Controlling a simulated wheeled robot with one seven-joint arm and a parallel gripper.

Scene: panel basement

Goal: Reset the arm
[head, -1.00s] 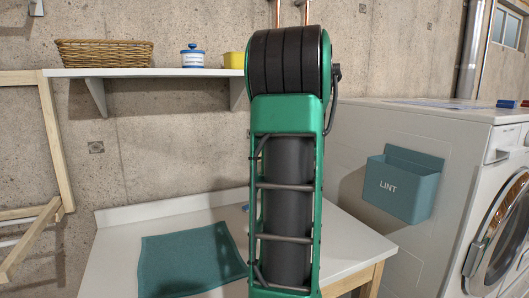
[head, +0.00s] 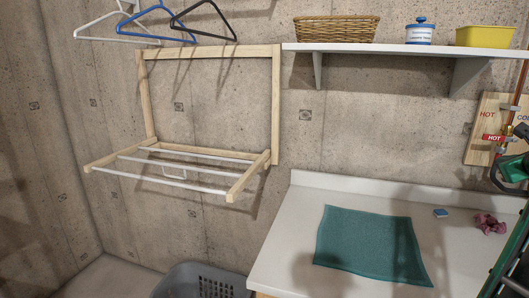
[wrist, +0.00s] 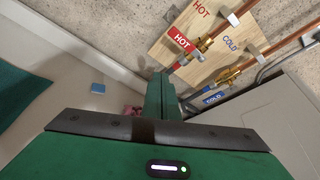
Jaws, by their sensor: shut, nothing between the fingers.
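My gripper (wrist: 160,82) shows in the wrist view, with its green fingers together and nothing between them. It points toward the wall above the counter, and the wooden board with the HOT and COLD pipes (wrist: 203,48) lies beyond its tips. I cannot tell whether it touches anything there. In the head view only green and dark parts of my arm show at the right edge, and most of the arm is out of the picture.
The white counter (head: 285,240) bears a teal cloth (head: 368,245), a small blue block (head: 440,213) and a crumpled pink cloth (head: 488,224). A shelf (head: 390,49) hangs above.

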